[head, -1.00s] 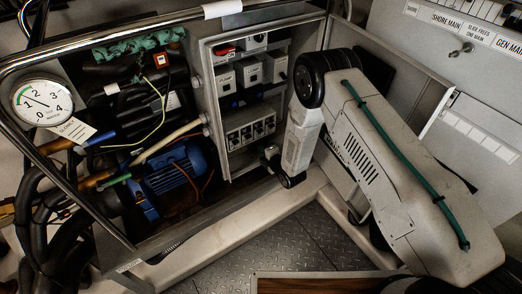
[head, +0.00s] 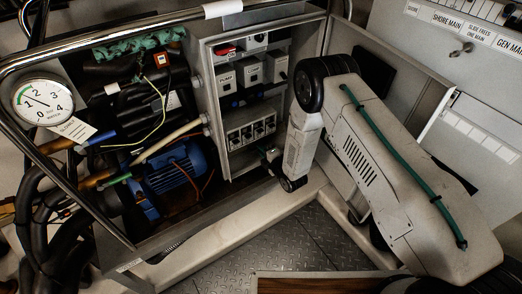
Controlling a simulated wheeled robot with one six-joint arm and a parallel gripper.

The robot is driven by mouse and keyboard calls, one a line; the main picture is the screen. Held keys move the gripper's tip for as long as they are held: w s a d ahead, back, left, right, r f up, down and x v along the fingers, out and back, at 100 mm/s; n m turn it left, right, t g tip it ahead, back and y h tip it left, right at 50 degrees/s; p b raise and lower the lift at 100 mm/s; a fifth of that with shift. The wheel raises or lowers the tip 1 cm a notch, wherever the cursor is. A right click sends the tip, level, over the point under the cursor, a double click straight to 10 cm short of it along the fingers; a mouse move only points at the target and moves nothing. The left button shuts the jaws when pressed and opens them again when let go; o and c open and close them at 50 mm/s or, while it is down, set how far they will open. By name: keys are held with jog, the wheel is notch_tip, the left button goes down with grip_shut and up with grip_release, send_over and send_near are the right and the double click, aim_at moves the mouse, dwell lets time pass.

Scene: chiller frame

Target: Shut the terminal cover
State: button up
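The open grey electrical box (head: 205,90) stands in the middle of the head view. It holds switches and, low down, a terminal block (head: 251,133) with a row of round screws. I cannot clearly make out the terminal cover; the terminals show bare. My gripper (head: 268,156) is small and dark at the end of my white arm. It is just below and right of the terminal block, at the box's lower front. Whether it touches anything, and how far its fingers are apart, is too dark and small to tell. My arm hides part of the box's right side.
A grey panel (head: 400,75) stands behind my arm at right. Treaded floor (head: 270,245) is clear below.

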jog(key=v, duration=0.7)
dwell(0.4)
